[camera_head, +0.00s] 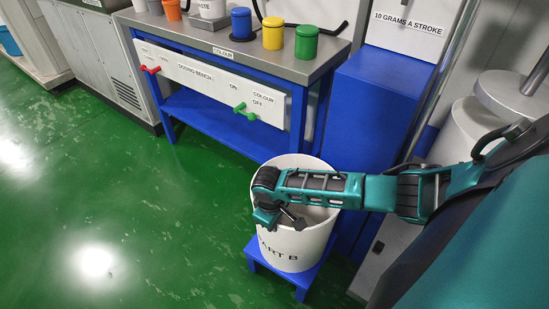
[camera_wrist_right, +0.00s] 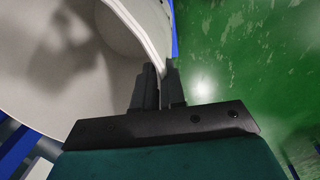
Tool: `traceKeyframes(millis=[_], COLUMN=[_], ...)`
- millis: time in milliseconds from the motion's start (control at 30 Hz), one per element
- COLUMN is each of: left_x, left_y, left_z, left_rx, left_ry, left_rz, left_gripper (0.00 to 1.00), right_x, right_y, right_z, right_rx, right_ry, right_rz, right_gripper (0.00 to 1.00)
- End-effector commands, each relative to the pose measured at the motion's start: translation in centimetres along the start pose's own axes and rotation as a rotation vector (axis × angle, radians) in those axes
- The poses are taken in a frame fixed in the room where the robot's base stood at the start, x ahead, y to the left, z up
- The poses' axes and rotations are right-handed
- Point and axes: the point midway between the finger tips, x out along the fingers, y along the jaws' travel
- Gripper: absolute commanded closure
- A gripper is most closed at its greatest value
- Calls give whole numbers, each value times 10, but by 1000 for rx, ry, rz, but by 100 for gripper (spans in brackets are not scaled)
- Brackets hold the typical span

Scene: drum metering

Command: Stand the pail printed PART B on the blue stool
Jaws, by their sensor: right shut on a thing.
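My right gripper (camera_head: 268,217) is at the pail's near left rim. In the right wrist view its fingers (camera_wrist_right: 158,88) are shut on the wall of the pail (camera_wrist_right: 75,75). My left gripper is not in view.
A blue dosing bench (camera_head: 215,125) with red and green handles stands behind, with blue, yellow and green cups on top. A blue cabinet (camera_head: 370,105) stands close behind the pail. At right are a pale drum (camera_head: 465,130) and a grey base. Green floor (camera_head: 130,200) is clear at left.

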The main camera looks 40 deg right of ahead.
Motion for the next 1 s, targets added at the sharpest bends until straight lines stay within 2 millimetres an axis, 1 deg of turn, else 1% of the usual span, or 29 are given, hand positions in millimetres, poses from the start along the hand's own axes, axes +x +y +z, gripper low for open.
traceKeyframes(millis=[33, 200, 233, 400, 500, 767, 867, 967, 1000], left_x=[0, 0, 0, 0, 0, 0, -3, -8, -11], left_y=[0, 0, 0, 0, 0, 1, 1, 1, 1], left_z=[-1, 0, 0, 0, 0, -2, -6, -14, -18], left_rx=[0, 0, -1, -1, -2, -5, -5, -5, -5], left_ry=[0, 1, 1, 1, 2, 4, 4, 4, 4], left_rz=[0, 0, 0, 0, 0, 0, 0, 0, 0], left_gripper=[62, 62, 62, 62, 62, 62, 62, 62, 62], right_x=[-3, 1, 3, 2, 2, 0, -11, -29, -38], right_y=[3, 2, 0, 0, 0, 0, 1, 1, 1], right_z=[-2, -2, 0, 0, 0, 0, 0, 0, 0], right_rx=[1, 1, 1, 0, 0, 0, -1, -1, 0], right_ry=[5, 4, -1, -1, -1, -1, 0, 0, 1], right_rz=[6, 6, 0, 0, 0, 0, 0, 0, 0], right_gripper=[100, 100, 88, 72, 64, 64, 64, 64, 64])
